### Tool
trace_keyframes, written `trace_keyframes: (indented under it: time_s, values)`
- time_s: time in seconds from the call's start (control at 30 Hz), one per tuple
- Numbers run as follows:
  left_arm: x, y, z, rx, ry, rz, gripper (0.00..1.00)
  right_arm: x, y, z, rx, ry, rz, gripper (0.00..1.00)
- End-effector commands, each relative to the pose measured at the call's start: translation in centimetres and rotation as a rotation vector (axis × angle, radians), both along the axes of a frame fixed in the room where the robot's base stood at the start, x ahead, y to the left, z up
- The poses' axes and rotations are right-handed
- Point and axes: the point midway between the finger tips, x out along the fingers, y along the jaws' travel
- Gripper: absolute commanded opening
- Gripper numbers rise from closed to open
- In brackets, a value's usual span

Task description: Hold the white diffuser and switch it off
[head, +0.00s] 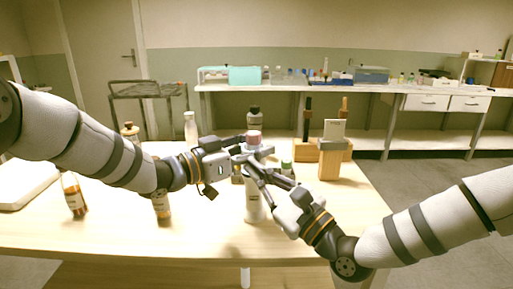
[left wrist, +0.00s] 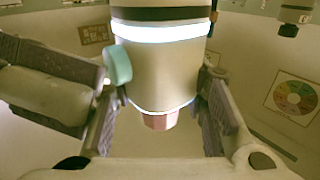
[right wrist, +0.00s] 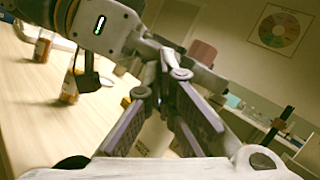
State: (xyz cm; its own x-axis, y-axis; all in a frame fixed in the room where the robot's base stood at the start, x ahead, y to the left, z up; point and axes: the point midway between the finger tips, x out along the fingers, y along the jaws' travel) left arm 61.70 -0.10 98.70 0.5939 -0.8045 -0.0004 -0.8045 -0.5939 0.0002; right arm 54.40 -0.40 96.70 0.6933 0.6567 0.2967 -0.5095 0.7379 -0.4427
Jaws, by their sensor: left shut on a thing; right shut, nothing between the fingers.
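The white diffuser (head: 254,208) stands upright at the table's middle, with a pink cap on top. My left gripper (head: 243,157) is shut on its upper body. In the left wrist view the diffuser (left wrist: 160,72) is between the fingers, with a teal button (left wrist: 117,64) on its left side and a glowing white band (left wrist: 160,32) around it. My right gripper (head: 258,174) is shut and empty, its tips close to the diffuser and left fingers. In the right wrist view the diffuser's pink cap (right wrist: 202,52) shows behind the fingers; I cannot tell whether they touch it.
Amber bottles (head: 74,196) stand on the left of the table (head: 190,240). A white bottle (head: 191,130) and a dark-capped bottle (head: 254,118) stand behind. A wooden block holder (head: 329,165) is at the right. The table's front is clear.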

Motion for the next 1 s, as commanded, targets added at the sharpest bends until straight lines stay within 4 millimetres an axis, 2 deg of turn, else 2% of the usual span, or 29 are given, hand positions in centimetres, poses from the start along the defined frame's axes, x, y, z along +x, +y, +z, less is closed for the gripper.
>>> trace_keyframes:
  time_s: [0.63, 1.0]
  values:
    - [-0.6, -0.8, 0.0, -0.003, 0.000, -0.023, 0.07, 0.7, -0.3, 0.0, 0.000, 0.003, -0.013, 0.00]
    - [-0.5, -0.7, -0.1, -0.001, 0.001, -0.020, 0.07, -0.5, -0.3, 0.1, 0.000, 0.001, -0.008, 0.00]
